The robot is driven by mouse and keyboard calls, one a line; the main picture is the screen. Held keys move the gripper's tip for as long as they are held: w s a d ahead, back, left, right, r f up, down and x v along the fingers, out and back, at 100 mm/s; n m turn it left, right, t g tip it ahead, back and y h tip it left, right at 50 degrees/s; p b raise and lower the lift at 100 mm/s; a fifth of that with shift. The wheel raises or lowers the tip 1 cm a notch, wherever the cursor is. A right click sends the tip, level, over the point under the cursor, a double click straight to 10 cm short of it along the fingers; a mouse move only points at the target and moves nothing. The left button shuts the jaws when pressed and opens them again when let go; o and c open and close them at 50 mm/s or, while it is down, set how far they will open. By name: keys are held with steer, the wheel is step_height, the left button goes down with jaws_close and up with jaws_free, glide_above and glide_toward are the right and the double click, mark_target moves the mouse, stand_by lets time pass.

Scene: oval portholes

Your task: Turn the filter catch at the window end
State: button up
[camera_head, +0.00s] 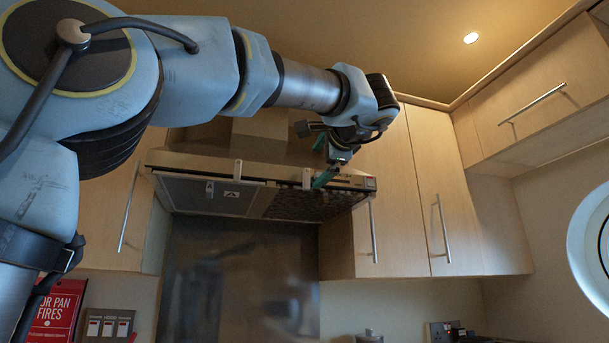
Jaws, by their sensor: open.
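The cooker hood (255,168) hangs under the ceiling, its underside facing me. It has a left filter panel (205,195) with a small label and a darker right filter panel (300,205). A pale catch (306,179) sits at the front edge by the right panel, nearer the porthole window (598,245). Another pale catch (237,170) is at the left panel. My gripper (321,161) is open, its teal fingers just right of the right catch in the picture. I cannot tell whether a finger touches it.
Wall cupboards with long bar handles (442,228) flank the hood, and more cupboards (540,110) hang at upper right. A metal splashback (240,280) is below the hood. A red sign (57,310) and switches (108,326) are at lower left.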

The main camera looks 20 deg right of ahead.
mark_target(308, 178)
steer(key=w+p, duration=0.1)
steer(key=w, duration=0.4)
steer(key=w+d+p, duration=0.1)
steer(key=w, duration=0.1)
steer(key=shift+w+p, duration=0.3)
steer(key=shift+w, duration=0.1)
steer(key=c, duration=1.3)
